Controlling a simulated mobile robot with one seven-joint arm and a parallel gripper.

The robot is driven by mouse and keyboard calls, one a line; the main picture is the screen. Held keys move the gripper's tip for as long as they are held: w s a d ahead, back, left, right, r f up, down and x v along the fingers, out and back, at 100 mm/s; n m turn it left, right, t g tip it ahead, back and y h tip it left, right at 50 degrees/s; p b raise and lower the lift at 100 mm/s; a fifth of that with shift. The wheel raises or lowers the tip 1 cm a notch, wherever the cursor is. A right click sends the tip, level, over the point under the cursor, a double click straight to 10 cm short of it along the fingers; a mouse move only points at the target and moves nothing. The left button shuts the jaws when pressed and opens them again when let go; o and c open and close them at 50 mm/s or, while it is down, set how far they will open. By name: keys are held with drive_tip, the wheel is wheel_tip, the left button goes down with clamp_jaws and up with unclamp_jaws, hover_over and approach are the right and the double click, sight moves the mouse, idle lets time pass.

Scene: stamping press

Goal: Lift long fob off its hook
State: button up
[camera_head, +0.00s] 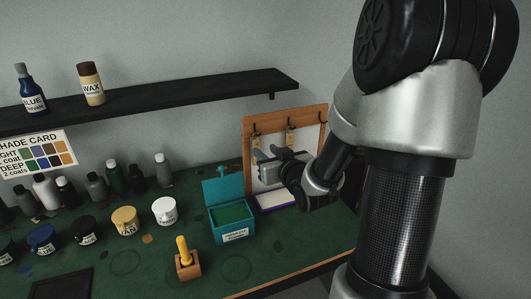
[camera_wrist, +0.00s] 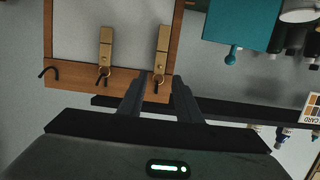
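Two tan fobs hang by rings from dark hooks on a wood-framed board (camera_head: 285,118). In the inverted wrist view, one fob (camera_wrist: 162,45) appears between and beyond my fingertips and looks slightly longer; the other fob (camera_wrist: 106,46) hangs to its left. In the head view they show as the left fob (camera_head: 256,141) and the right fob (camera_head: 290,136). Which is the long one is not certain. My gripper (camera_wrist: 159,80) is open and empty, its fingers apart in front of the hook with the longer-looking fob. In the head view my gripper (camera_head: 264,157) partly hides the board.
A third hook (camera_wrist: 47,72) is bare. Below the board are an open teal box (camera_head: 232,240) and a white-topped purple pad (camera_head: 275,200). A dark shelf (camera_head: 150,103) runs left of the board. Jars and bottles crowd the green bench's left side.

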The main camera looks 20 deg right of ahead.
sight(257, 142)
drive_tip(key=b+x, duration=0.1)
drive_tip(key=x, duration=0.5)
drive_tip(key=shift+w+f, duration=0.15)
drive_tip(key=shift+w, duration=0.55)
drive_tip(key=shift+c, duration=0.4)
drive_tip(key=shift+s, duration=0.1)
clamp_jaws()
drive_tip(key=shift+s+r+p, duration=0.25)
drive_tip(key=shift+s+r, duration=0.3)
drive_tip(key=shift+s, duration=0.4)
drive_tip(key=shift+s+r+p, duration=0.2)
drive_tip(key=shift+s+r, duration=0.4)
drive_tip(key=shift+s, duration=0.3)
drive_tip(key=shift+s, duration=0.1)
